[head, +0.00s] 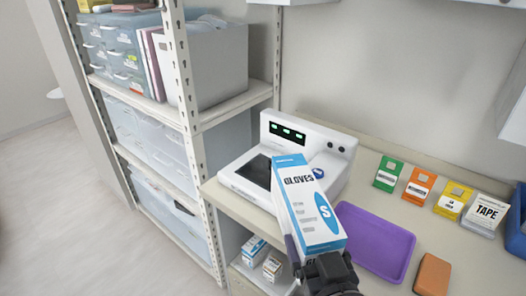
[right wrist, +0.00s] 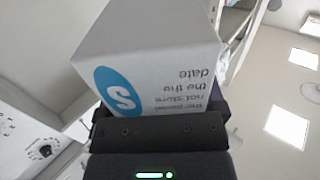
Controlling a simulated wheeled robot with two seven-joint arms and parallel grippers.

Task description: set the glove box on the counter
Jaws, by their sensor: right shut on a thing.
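The glove box (head: 303,200) is a white and blue carton marked GLOVES with a blue S. My right gripper (head: 318,256) is shut on its lower end and holds it tilted, in front of the white device and the purple tray's left side. The box also fills the upper middle of the right wrist view (right wrist: 150,60), above the dark gripper (right wrist: 160,112). The beige counter (head: 478,268) runs along the wall. In the head view the box hides part of the counter; I cannot tell a gap or contact between them. My left gripper is not in view.
On the counter are a white device (head: 330,160) with green displays, a purple tray (head: 375,240), an orange-brown block (head: 432,275), several coloured packets (head: 420,185), a TAPE box (head: 483,215) and a blue bin (head: 518,225). A loaded shelf rack (head: 185,75) stands left. Small boxes (head: 253,250) sit below the counter.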

